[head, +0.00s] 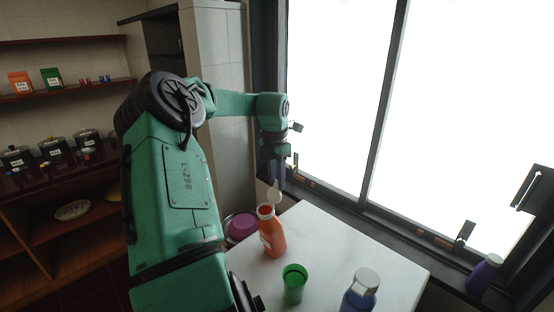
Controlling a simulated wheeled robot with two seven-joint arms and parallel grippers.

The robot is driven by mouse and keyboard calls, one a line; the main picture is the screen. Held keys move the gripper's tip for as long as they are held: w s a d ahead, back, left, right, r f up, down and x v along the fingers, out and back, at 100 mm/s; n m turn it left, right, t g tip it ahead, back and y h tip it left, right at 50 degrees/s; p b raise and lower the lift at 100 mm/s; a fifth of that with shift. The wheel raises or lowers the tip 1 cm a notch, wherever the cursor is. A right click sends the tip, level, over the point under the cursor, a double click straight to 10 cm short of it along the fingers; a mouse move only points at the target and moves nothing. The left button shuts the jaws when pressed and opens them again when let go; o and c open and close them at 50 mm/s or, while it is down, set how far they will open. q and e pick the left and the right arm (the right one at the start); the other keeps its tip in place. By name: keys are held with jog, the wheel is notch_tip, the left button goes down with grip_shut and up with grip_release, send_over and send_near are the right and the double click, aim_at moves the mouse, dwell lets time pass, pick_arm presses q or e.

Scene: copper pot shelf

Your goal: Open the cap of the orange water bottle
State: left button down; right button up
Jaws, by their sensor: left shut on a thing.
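The orange water bottle (271,237) stands upright on the white table. My left gripper (277,182) reaches down from above and is shut on the cap. The fingertips are small and dark here, so the exact grip is hard to see. My right gripper is not in view.
A green cup (293,284) and a blue bottle with a white cap (360,291) stand in front on the white table (340,246). A magenta bowl (241,226) is behind left. A purple bottle (484,274) stands by the window sill.

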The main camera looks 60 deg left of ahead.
pick_arm(q)
jog(key=shift+s+d+f, duration=0.15)
jog(key=shift+s+f, duration=0.1)
jog(key=shift+f, duration=0.35)
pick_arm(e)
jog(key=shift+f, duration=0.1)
pick_arm(q)
jog(key=c, duration=0.9)
grip_release()
jog(key=o, duration=0.3)
jog(key=shift+w+a+f, duration=0.1)
jog(key=shift+w+a, duration=0.05)
jog(key=shift+a, duration=0.05)
jog(key=shift+w+a+r, duration=0.25)
jog(key=shift+a+r, duration=0.15)
jog(key=shift+r, duration=0.05)
notch_tip(320, 180, up, 5)
jog(key=shift+f+b, duration=0.15)
jog(key=shift+b, duration=0.85)
notch_tip(320, 180, up, 9)
jog(key=shift+s+f, duration=0.15)
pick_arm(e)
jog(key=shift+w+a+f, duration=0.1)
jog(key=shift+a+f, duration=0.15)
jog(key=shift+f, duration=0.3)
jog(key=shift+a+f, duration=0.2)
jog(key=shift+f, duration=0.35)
pick_arm(q)
jog(key=shift+a, duration=0.15)
